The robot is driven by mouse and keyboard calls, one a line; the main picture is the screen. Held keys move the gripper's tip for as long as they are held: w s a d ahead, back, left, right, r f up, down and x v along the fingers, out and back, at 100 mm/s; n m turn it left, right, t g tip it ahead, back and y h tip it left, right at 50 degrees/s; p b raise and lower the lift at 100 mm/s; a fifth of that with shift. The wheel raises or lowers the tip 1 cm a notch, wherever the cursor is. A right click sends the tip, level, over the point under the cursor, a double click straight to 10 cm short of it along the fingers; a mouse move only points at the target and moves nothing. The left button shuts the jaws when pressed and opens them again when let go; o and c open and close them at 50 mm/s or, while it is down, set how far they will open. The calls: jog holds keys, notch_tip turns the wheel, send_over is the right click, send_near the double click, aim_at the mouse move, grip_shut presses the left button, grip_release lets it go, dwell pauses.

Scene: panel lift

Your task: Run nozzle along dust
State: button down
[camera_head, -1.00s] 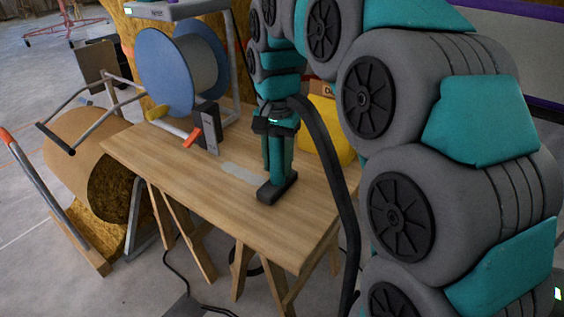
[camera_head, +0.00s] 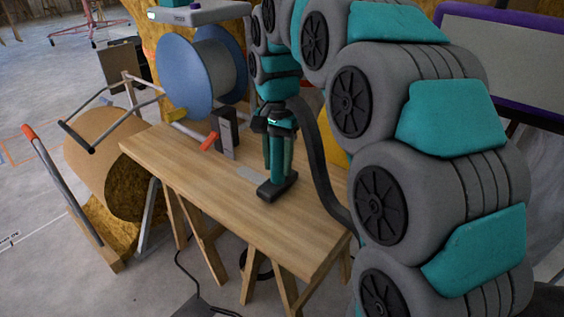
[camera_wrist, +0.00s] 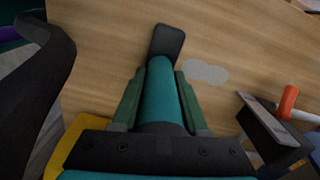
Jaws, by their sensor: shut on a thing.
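The nozzle is a teal tube (camera_wrist: 162,95) ending in a flat black foot (camera_head: 277,188), which shows in the wrist view (camera_wrist: 167,42). My gripper (camera_head: 277,150) is shut on the teal tube; its green fingers lie either side of it in the wrist view (camera_wrist: 160,80). The tube stands near upright, with the foot at the table top; exact contact is not clear. The dust is a pale grey patch (camera_head: 249,173) on the wooden table (camera_head: 215,190). In the wrist view the patch (camera_wrist: 206,71) lies just right of the foot. The tool may hide part of it.
A dark upright block (camera_head: 228,135) and an orange-tipped bar (camera_head: 209,141) stand beyond the patch. A blue reel (camera_head: 185,75) is at the back. A black hose (camera_head: 318,160) hangs right of the tool. The near left of the table is clear.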

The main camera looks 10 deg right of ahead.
jog(key=shift+w+a+p, duration=1.8)
jog(key=shift+w+a, duration=2)
jog(key=shift+a, duration=0.1)
jog(key=shift+w+r, duration=0.1)
jog(key=shift+r+p, duration=1.25)
jog(key=shift+r, duration=1.3)
